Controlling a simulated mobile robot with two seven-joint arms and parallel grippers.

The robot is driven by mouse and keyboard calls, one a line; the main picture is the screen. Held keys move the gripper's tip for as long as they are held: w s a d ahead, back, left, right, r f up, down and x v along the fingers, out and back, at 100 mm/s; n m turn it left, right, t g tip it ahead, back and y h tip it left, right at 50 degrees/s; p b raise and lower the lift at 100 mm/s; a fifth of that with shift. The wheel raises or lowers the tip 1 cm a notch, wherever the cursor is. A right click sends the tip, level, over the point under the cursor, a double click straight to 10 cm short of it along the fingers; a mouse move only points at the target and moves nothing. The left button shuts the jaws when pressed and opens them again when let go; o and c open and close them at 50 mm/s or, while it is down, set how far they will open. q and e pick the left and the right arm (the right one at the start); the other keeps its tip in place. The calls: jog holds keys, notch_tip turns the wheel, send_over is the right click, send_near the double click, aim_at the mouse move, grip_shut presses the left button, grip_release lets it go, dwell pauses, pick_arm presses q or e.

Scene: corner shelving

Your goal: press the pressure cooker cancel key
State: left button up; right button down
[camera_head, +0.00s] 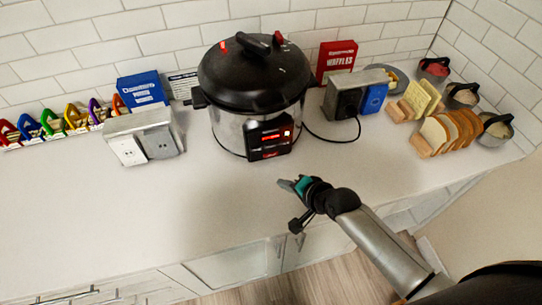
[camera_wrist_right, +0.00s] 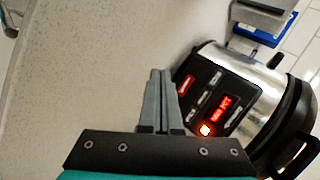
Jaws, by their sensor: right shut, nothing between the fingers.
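The pressure cooker (camera_head: 252,90) stands on the white counter near the back wall, with a black lid and a silver body. Its black control panel (camera_head: 270,137) faces forward and shows red lit marks. My right gripper (camera_head: 287,184) is in front of and below the panel, over the counter's front part, apart from the cooker. In the right wrist view its grey fingers (camera_wrist_right: 158,100) are together and empty. The panel (camera_wrist_right: 208,98) lies just right of the fingertips there, with a red display and a bright lit key (camera_wrist_right: 206,130). The key labels are too small to read. My left gripper is not in view.
Outlet boxes (camera_head: 142,137) stand left of the cooker and another (camera_head: 350,93) right of it, with a black cord on the counter. Bread slices (camera_head: 450,131) and metal cups (camera_head: 495,129) are at the right. The counter before the cooker is clear.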

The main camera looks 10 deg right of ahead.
aim_at(271, 155)
jog(key=w+b, duration=0.2)
jog(key=w, duration=0.3)
jog(key=shift+a+f, duration=0.1)
jog(key=shift+w+b, duration=0.45)
jog(key=shift+w, duration=0.45)
dwell(1.2)
jog(key=shift+w, duration=0.45)
jog(key=shift+w, duration=0.35)
dwell(0.6)
jog(key=shift+s+r+p, duration=0.2)
jog(key=shift+s+p, duration=0.5)
jog(key=shift+p, duration=0.15)
jog(key=shift+s+f, duration=0.1)
